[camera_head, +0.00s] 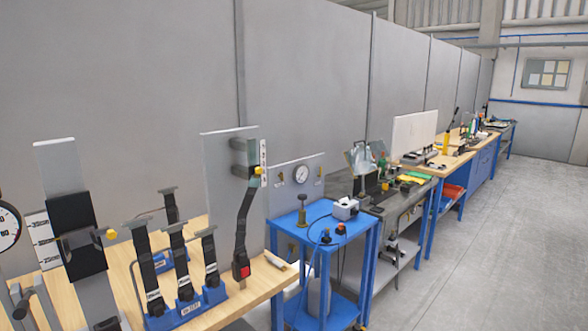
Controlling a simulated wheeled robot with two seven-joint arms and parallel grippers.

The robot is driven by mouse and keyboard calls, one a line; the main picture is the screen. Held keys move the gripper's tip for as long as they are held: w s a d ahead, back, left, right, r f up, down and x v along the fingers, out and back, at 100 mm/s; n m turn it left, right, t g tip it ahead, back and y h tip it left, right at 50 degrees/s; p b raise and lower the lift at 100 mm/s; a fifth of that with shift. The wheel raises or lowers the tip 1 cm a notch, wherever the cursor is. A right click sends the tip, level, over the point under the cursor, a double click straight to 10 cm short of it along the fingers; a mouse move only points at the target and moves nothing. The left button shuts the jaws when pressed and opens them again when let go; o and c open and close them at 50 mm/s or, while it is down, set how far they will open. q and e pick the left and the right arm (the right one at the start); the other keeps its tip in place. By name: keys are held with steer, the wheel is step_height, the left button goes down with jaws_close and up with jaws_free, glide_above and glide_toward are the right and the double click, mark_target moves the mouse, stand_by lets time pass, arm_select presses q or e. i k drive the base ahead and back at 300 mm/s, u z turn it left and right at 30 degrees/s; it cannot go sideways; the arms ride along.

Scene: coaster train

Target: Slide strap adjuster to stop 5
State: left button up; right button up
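A black strap (243,217) hangs from the adjuster to a dark buckle with a red button (243,270) near the wooden bench's edge. Neither of my grippers is in view.
The wooden bench (255,288) carries a blue rack (185,310) with several black straps. At left is an upright post with a black block (74,222) and yellow knob. A blue cart (328,218) stands right of the bench. Open floor (490,240) lies at right.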

mark_target(256, 168)
steer(key=u, duration=0.2)
steer(key=i, duration=0.95)
steer(key=u, duration=0.7)
